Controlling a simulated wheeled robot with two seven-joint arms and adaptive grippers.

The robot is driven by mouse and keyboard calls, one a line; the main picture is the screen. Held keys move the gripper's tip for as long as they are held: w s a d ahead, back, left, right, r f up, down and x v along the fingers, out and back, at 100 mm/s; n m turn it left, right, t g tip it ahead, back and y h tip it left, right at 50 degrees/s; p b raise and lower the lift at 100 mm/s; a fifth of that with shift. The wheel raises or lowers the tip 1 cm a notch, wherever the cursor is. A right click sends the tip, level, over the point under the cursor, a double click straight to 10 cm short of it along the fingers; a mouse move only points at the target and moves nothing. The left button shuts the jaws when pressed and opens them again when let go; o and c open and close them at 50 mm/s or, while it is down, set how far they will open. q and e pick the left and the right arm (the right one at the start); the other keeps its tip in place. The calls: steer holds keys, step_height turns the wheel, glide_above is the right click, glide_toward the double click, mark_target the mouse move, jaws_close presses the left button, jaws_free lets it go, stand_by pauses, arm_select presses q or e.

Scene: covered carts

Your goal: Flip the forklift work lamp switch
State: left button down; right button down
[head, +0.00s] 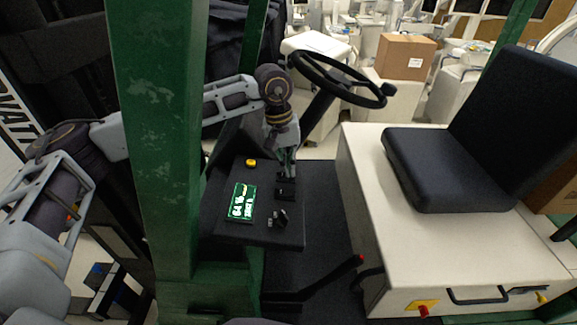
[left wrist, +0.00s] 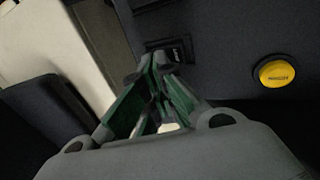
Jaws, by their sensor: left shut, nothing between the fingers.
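A small black switch (head: 285,191) sits on the dark dashboard panel (head: 265,237), to the right of the lit green display. In the left wrist view the switch (left wrist: 172,47) shows as a black rocker in a dark frame with small pale marks. My left gripper (head: 287,175) points down over it, shut and empty. In the left wrist view the closed fingertips (left wrist: 152,68) are at the near edge of the switch and hide part of it. I cannot tell whether they touch it. My right gripper is not in view.
A yellow button (head: 251,162) and a green display (head: 242,202) are on the same panel, with a small control (head: 279,217) nearer me. A black steering wheel (head: 335,78) stands behind the gripper. A green post (head: 160,130) crosses before my left arm. A black seat (head: 450,165) is at right.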

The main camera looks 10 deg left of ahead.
arm_select(q)
steer(key=shift+f, duration=0.1)
steer(key=shift+a, duration=0.15)
steer(key=shift+a, duration=0.1)
steer(key=shift+s+a+b, duration=0.15)
steer(key=shift+a+b, duration=0.15)
steer(key=shift+a, duration=0.15)
stand_by(0.4)
steer(key=shift+a+r, duration=0.2)
steer(key=shift+r, duration=0.5)
step_height(320, 180, up, 11)
steer(key=a, duration=0.1)
steer(key=shift+s+a, duration=0.2)
steer(key=shift+f, duration=0.1)
